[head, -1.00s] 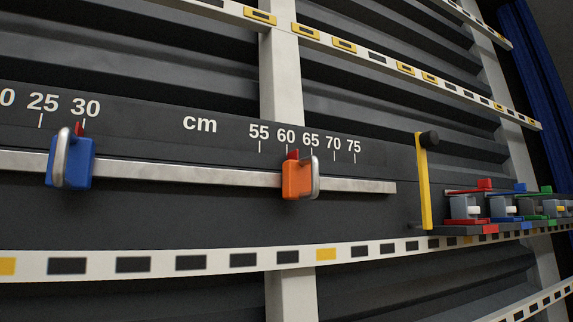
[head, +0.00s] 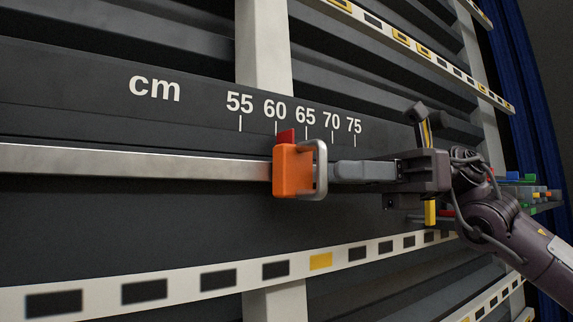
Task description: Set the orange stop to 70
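The orange stop (head: 292,170) sits on the metal rail (head: 140,163) below the cm scale (head: 300,112). Its red pointer (head: 286,136) stands between the 60 and 65 marks. The 70 mark (head: 332,122) is to its right. A grey loop handle (head: 319,170) is on the stop's right side. My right gripper (head: 334,172) comes in from the right, its fingertips at the handle. The fingers are seen side-on and overlap, so I cannot tell their gap or whether they grip the handle. My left gripper is out of view.
A yellow lever with a dark knob (head: 416,111) stands behind my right gripper, partly hidden. Small coloured parts (head: 520,177) are farther right. A white strip with dark and yellow slots (head: 218,281) runs below the rail. The rail left of the stop is clear.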

